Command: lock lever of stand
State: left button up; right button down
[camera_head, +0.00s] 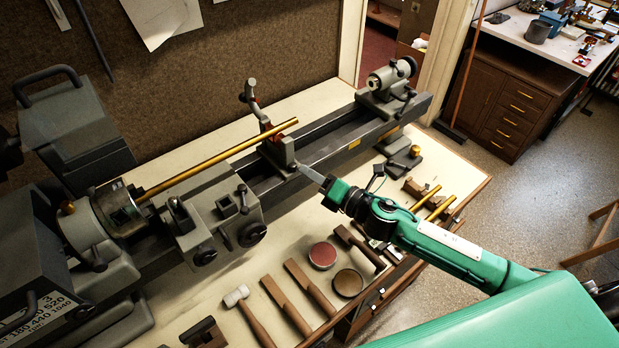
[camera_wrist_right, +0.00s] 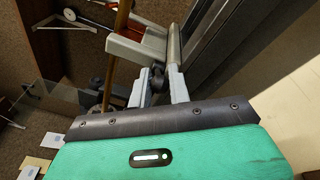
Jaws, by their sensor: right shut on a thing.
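The stand (camera_head: 277,150) is a grey steady rest with red parts and an upper arm, set on the lathe bed. A brass tube (camera_head: 220,158) runs from the chuck and passes at the stand. My right gripper (camera_head: 301,167) reaches the foot of the stand from the right. In the right wrist view its two grey fingers (camera_wrist_right: 160,88) are close together at the stand (camera_wrist_right: 140,48), shut on the small dark lever (camera_wrist_right: 157,78) between them. The lever is mostly hidden by the fingers, so its angle cannot be told. My left gripper is not in view.
The tailstock (camera_head: 391,82) stands at the far end of the lathe bed (camera_head: 345,127). The carriage (camera_head: 210,205) is left of the stand.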

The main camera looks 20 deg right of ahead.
jog(key=shift+w+d+n+g+y, duration=0.25)
jog(key=shift+n+g+y, duration=0.45)
jog(key=shift+y, duration=0.2)
jog(key=c, duration=1.3)
grip_release()
jog(key=shift+b+v, duration=3.2)
jog(key=shift+v, duration=3.65)
jog(key=shift+d, duration=0.1)
